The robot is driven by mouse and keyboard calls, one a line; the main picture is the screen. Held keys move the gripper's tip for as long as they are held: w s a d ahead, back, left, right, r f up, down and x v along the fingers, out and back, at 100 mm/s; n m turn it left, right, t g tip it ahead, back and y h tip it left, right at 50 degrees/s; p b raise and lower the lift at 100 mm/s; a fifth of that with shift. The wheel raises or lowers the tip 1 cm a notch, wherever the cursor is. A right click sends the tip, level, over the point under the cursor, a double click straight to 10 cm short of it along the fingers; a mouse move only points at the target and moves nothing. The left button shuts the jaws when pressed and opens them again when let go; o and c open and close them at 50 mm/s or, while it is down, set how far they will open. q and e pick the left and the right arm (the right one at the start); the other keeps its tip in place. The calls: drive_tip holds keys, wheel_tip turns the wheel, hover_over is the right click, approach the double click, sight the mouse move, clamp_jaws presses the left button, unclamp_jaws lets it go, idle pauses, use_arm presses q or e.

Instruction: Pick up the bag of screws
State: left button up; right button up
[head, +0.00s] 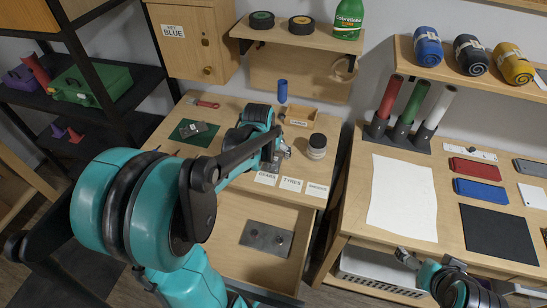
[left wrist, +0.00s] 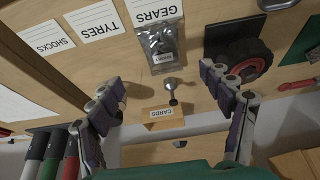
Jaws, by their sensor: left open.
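The bag of screws appears to be the small grey clear bag with a label (left wrist: 163,52) in the left wrist view. It lies flat on the wooden bench beside the GEARS card; its label is too small to read surely. My left gripper (left wrist: 168,88) is open and empty, its fingers spread wide, with the bag ahead between them. In the head view my left gripper (head: 272,152) is over the bench and mostly hides the bag. My right gripper (head: 436,276) is at the lower right, away from the bag; its fingers are partly hidden.
A black wheel with a red rim (left wrist: 244,60) sits close to the bag. A small metal piece (left wrist: 173,86) and a CARDS holder (left wrist: 163,116) are nearby. A jar (head: 317,146) stands right of my left gripper. An open drawer (head: 225,215) is below the bench front.

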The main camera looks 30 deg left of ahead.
sight(274, 158)
use_arm(q)
drive_tip(key=x, duration=0.2)
drive_tip(key=b+x, duration=0.1)
drive_tip(key=shift+w+a+f, duration=0.2)
drive_tip(key=shift+a+f, duration=0.05)
drive_tip(key=shift+a, duration=0.15)
drive_tip(key=b+x, duration=0.3)
drive_tip(key=x, duration=0.2)
drive_tip(key=shift+w+d, duration=0.1)
drive_tip(key=shift+c, duration=1.2)
drive_tip(key=c, duration=1)
